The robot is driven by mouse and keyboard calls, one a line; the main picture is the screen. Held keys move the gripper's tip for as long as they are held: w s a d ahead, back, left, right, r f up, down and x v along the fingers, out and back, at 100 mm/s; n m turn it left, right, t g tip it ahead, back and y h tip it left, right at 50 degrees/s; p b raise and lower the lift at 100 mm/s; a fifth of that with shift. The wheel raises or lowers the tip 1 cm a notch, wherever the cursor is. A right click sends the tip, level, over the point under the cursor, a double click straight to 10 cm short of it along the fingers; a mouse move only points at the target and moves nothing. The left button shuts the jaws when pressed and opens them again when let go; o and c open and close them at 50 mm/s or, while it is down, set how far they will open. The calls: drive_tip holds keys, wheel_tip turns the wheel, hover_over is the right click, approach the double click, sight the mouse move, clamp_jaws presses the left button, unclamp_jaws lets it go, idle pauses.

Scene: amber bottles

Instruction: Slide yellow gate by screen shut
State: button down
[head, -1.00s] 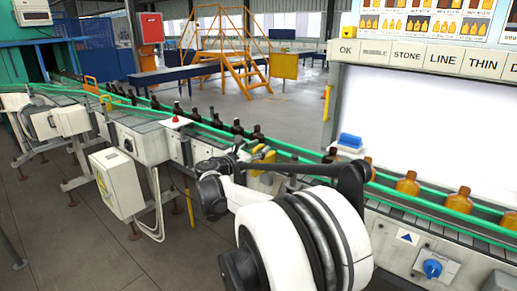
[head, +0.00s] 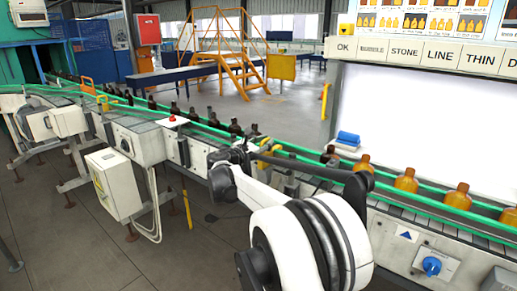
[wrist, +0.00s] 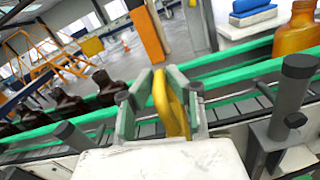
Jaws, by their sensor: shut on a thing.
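The yellow gate (head: 276,148) is at the conveyor, left of the white screen (head: 425,122). In the head view only small yellow parts show beside my gripper (head: 263,153). In the wrist view its rounded yellow handle (wrist: 171,107) stands upright between the two fingers of my gripper (wrist: 168,92), which is shut on it. The handle's lower end and the rest of the gate are hidden by the gripper, so I cannot tell how far the gate reaches across the belt.
Dark bottles (wrist: 70,105) stand on the belt left of the gripper. Amber bottles (head: 405,180) stand in front of the screen. Green rails (head: 330,172) run along the conveyor. A blue block (head: 348,138) lies by the screen's lower left corner.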

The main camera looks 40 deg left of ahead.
drive_tip(key=shift+w, duration=0.45)
drive_tip(key=shift+r, duration=0.1)
drive_tip(key=c, duration=1.7)
unclamp_jaws()
drive_tip(key=shift+w, duration=0.15)
drive_tip(key=s, duration=1.2)
drive_tip(key=shift+s+d, duration=0.1)
